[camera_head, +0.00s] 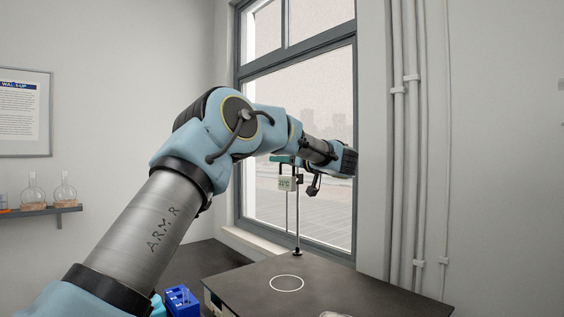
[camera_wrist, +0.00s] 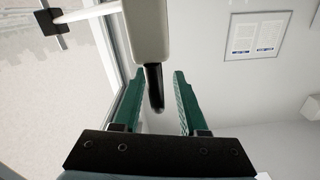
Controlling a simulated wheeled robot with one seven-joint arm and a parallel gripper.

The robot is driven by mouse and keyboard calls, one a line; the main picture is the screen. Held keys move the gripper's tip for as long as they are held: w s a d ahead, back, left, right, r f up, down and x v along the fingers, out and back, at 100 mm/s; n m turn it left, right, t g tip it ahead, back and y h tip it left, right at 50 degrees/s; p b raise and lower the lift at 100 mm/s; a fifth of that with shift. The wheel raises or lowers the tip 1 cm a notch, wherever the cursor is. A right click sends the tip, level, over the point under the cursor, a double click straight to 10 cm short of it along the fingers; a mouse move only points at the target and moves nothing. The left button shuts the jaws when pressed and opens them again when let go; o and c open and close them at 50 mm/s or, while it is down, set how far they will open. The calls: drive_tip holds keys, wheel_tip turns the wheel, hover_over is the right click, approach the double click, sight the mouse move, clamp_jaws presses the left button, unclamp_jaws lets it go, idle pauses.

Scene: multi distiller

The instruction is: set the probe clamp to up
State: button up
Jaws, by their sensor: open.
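A thin metal stand rod (camera_head: 298,215) rises from the dark bench in front of the window. A small pale probe unit with a display (camera_head: 287,184) hangs near its top. In the wrist view a pale beige body (camera_wrist: 149,30) with a black tapered end (camera_wrist: 154,92), seemingly this unit, reaches down between my fingers. My gripper (camera_wrist: 153,78) is open, with one green finger on each side of the black end and visible gaps. In the head view the gripper (camera_head: 282,158) is just above the unit. A black block on a pale rod (camera_wrist: 52,22) shows at upper left; I cannot tell whether it is the clamp.
The dark bench top (camera_head: 350,290) is mostly clear around a white circle mark (camera_head: 287,283). A blue rack (camera_head: 182,300) stands at lower left. The window frame (camera_head: 240,120) and wall pipes (camera_head: 412,150) stand behind. Flasks (camera_head: 64,190) sit on a wall shelf.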

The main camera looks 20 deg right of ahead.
drive_tip(key=b+v, duration=0.4)
drive_tip(key=v, duration=0.6)
drive_tip(key=shift+s, duration=0.35)
drive_tip(key=shift+d, duration=0.1)
